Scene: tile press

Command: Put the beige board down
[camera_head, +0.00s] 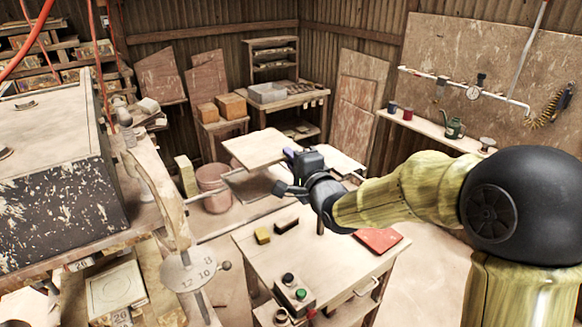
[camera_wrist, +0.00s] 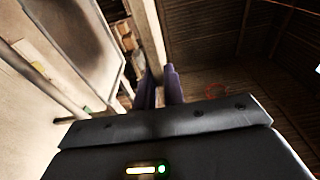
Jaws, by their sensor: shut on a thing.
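The beige board (camera_head: 258,147) is a flat, pale rectangular panel, held about level in the middle of the head view. My gripper (camera_head: 289,154) is shut on its right edge, with purple fingertips at the board. In the wrist view, the fingers (camera_wrist: 160,86) close around a pale strip, the board's edge (camera_wrist: 146,32), seen nearly edge-on. The board appears to be above a metal-railed stand (camera_head: 240,181); I cannot tell whether it touches it. Another pale flat surface (camera_head: 338,160) shows behind my gripper, partly hidden by it.
A wooden worktable (camera_head: 335,262) in front carries a button box (camera_head: 294,292), a yellow block (camera_head: 262,236), a dark block (camera_head: 286,225) and a red flat piece (camera_head: 378,241). A pink bucket (camera_head: 214,186) stands left of the stand. A dial disc (camera_head: 190,272) is at left.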

